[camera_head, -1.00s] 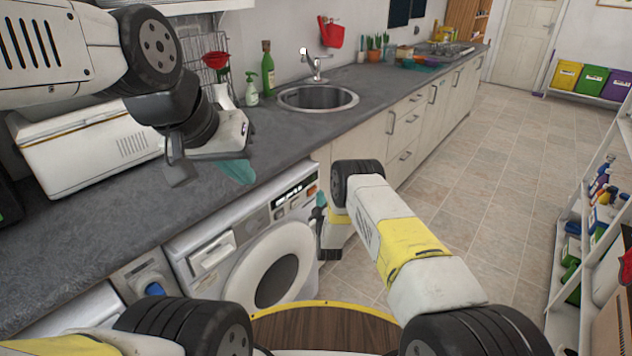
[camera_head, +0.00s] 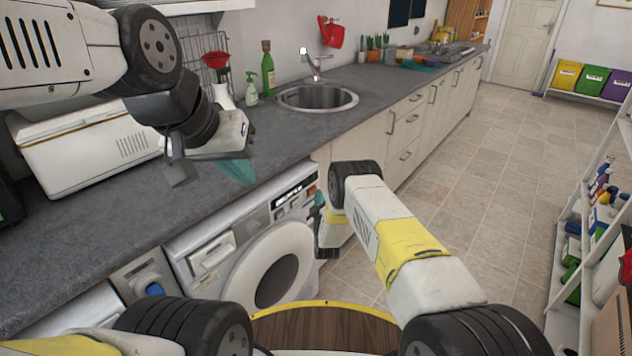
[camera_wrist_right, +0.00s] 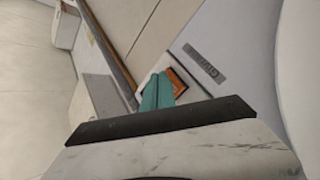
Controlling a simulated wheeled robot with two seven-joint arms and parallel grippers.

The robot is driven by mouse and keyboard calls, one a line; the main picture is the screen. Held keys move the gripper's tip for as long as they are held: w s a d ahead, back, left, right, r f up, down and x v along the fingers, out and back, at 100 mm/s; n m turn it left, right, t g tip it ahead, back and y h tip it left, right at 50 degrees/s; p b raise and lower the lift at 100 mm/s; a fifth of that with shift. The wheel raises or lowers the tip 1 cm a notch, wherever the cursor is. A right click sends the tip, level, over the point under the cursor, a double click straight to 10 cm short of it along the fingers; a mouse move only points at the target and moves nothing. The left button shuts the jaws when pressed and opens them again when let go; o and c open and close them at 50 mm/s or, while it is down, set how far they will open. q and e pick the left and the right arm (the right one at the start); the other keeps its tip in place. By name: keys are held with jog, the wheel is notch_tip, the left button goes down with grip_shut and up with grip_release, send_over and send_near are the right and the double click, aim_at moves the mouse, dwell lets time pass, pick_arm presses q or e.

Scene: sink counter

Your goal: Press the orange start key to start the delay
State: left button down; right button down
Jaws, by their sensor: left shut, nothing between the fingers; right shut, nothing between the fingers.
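The orange start key (camera_head: 312,190) is at the right end of the front panel of the white washing machine (camera_head: 205,240). In the right wrist view the orange key (camera_wrist_right: 179,80) shows beside and partly behind the teal fingertips. My right gripper (camera_head: 319,198) is shut and empty, its teal tips (camera_wrist_right: 157,92) at the key. I cannot tell whether they touch it. My left gripper (camera_head: 238,171) is shut and empty, above the front part of the counter, left of the sink.
The grey counter (camera_head: 120,215) runs above the machine, with a white box (camera_head: 85,150) at left. A sink (camera_head: 318,98), a soap bottle (camera_head: 251,90) and a green bottle (camera_head: 268,70) are further back. The machine's round door (camera_head: 275,270) is below the panel. Floor at right is free.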

jog(key=shift+w+a, duration=0.3)
jog(key=shift+a, duration=0.1)
dwell(0.4)
dwell(0.4)
jog(key=shift+s+d, duration=0.55)
jog(key=shift+d, duration=0.15)
jog(key=shift+d, duration=0.1)
jog(key=s+d, duration=0.1)
jog(key=d, duration=0.1)
jog(key=s+d, duration=0.2)
dwell(0.5)
